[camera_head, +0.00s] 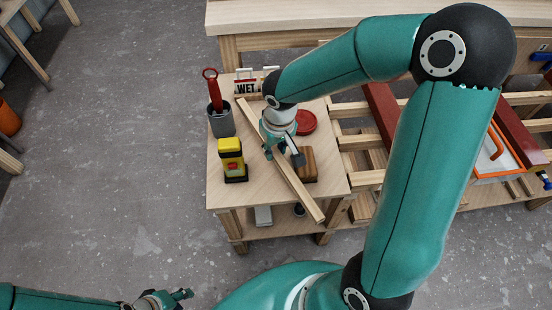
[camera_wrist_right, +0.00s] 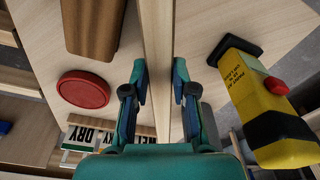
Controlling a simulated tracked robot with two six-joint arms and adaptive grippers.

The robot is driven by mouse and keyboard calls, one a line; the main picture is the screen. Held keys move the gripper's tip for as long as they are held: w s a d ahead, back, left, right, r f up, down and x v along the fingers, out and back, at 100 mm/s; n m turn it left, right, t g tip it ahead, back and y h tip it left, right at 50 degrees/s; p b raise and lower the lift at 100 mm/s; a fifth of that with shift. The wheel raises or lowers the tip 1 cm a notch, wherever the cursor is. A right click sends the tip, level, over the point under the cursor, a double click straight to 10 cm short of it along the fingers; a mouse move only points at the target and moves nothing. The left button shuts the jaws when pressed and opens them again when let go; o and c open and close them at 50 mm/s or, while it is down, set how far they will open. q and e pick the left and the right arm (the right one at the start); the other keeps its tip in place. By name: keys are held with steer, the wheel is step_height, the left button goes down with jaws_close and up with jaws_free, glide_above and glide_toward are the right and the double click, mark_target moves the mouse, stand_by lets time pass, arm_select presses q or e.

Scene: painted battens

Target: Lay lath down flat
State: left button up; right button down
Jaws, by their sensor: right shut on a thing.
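The lath (camera_head: 302,193) is a long, pale bare-wood strip running diagonally over the small wooden table, its near end reaching past the front edge. My right gripper (camera_head: 282,154) is shut on it around its middle. In the right wrist view the lath (camera_wrist_right: 156,35) passes between the two fingertips (camera_wrist_right: 160,85), one on each side. I cannot tell whether it touches the tabletop. My left gripper (camera_head: 182,295) is low at the left, over the floor, away from the table and apart from the lath; its finger opening is too small to read.
A slatted rack with red battens (camera_head: 382,110) adjoins at the right.

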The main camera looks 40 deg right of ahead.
mark_target(275, 159)
step_height(275, 159, down, 4)
steer(key=shift+f+b, duration=0.25)
steer(key=shift+b, duration=0.35)
steer(key=shift+r, duration=0.1)
steer(key=shift+f, duration=0.2)
steer(key=c, duration=0.9)
jaws_free()
steer(key=shift+r, duration=0.1)
steer(key=shift+c, duration=0.2)
steer(key=shift+r, duration=0.1)
